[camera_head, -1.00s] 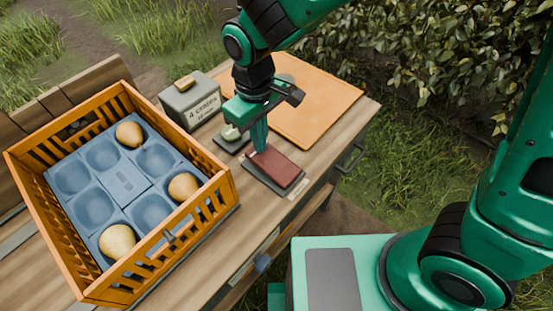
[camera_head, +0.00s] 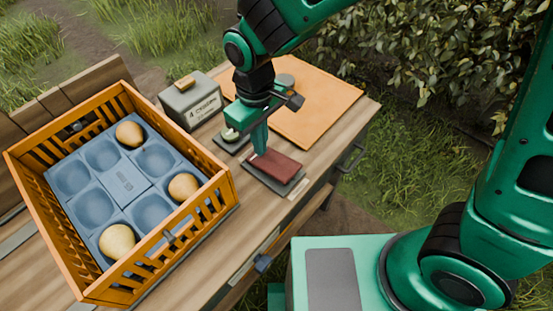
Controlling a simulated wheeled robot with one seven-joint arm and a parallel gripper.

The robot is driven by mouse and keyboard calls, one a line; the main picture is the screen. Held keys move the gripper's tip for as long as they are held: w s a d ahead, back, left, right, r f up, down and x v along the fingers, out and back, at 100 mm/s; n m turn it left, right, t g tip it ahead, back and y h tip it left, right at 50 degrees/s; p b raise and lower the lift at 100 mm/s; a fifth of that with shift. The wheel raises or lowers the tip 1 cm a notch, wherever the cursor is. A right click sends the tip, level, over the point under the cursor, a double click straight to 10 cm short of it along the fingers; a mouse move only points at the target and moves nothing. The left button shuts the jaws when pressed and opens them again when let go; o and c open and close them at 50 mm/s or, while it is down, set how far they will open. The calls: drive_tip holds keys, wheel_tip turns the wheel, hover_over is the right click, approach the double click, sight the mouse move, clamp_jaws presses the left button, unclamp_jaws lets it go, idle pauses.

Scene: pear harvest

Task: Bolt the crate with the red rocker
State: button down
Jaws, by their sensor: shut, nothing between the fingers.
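The red rocker (camera_head: 277,166) sits on a dark base plate near the front edge of the wooden bench. My gripper (camera_head: 258,150) is shut and points down, its fingertips at the far left end of the rocker and seemingly touching it. The orange crate (camera_head: 222,198) stands at the left with a blue moulded tray (camera_head: 124,181) inside. Three yellowish pears, one of them this pear (camera_head: 117,242), lie in the tray's hollows; other hollows are empty. A small dark fitting (camera_head: 170,238) shows at the crate's near right wall; I cannot tell if it is the bolt.
A grey box with lettering (camera_head: 192,103) stands behind my gripper. A pale green round button (camera_head: 230,135) on a dark plate is close beside my gripper. An orange board (camera_head: 315,105) lies at the back right. Grass and a leafy hedge lie beyond the bench.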

wheel_tip(320, 180, up, 7)
idle(0.8)
idle(0.5)
drive_tip(key=w+d+r+m, duration=0.2)
drive_tip(key=d+m, duration=0.1)
drive_tip(key=d, duration=0.9)
drive_tip(key=w+d+r+m, duration=0.15)
drive_tip(key=d+m, duration=0.25)
drive_tip(key=d, duration=0.8)
drive_tip(key=s+d+m, duration=0.9)
drive_tip(key=s+d, duration=0.6)
drive_tip(key=d, duration=0.5)
drive_tip(key=shift+s+f, duration=0.2)
drive_tip(key=shift+s, duration=0.2)
